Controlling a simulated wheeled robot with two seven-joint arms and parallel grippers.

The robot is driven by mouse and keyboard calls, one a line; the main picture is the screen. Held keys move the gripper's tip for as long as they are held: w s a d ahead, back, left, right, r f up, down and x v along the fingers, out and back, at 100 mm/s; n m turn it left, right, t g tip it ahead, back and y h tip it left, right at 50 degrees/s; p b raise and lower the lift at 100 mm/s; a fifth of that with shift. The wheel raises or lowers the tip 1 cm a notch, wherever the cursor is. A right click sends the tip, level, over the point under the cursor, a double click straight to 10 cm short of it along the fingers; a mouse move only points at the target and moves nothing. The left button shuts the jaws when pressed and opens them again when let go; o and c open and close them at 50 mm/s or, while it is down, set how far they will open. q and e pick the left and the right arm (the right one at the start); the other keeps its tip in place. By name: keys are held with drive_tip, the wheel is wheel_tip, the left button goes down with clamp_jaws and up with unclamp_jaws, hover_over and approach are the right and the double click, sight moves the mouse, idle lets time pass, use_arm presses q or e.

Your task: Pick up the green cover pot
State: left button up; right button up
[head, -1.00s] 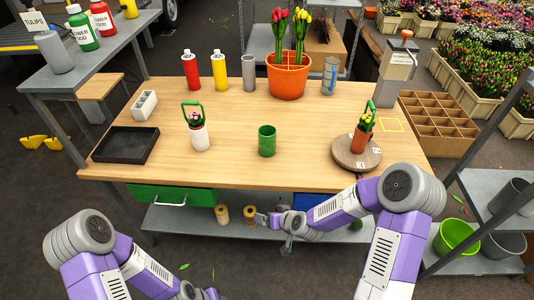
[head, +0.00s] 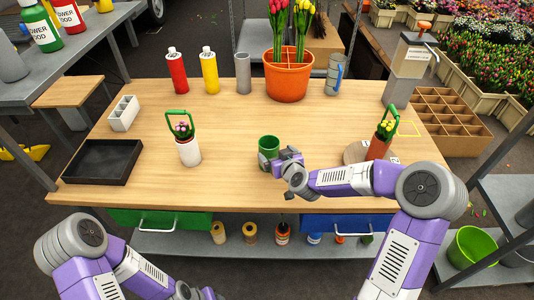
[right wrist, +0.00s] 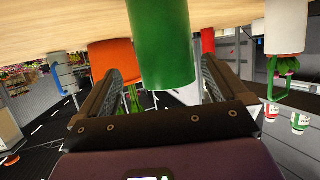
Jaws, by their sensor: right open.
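My right gripper (head: 274,160) is low over the table at the pot's near side. In the right wrist view, which is upside down, the green pot (right wrist: 160,45) stands between the two fingers of the right gripper (right wrist: 158,70). The jaws are open, with a gap visible on each side of the pot. My left arm is low at the bottom left, and its gripper (head: 210,294) barely shows at the picture's lower edge.
A white pot with flowers and a green handle (head: 188,148) stands to the left. A large orange pot of tulips (head: 287,83) stands behind. Open wood lies left of the green pot.

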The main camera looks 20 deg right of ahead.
sight(266, 144)
drive_tip(key=x, duration=0.3)
drive_tip(key=b+x, duration=0.1)
drive_tip(key=x, duration=0.1)
drive_tip(key=shift+w+a+r, duration=0.1)
drive_tip(key=shift+w+a, duration=0.2)
drive_tip(key=shift+a, duration=0.1)
drive_tip(key=c, duration=1)
drive_tip(key=shift+r, duration=0.1)
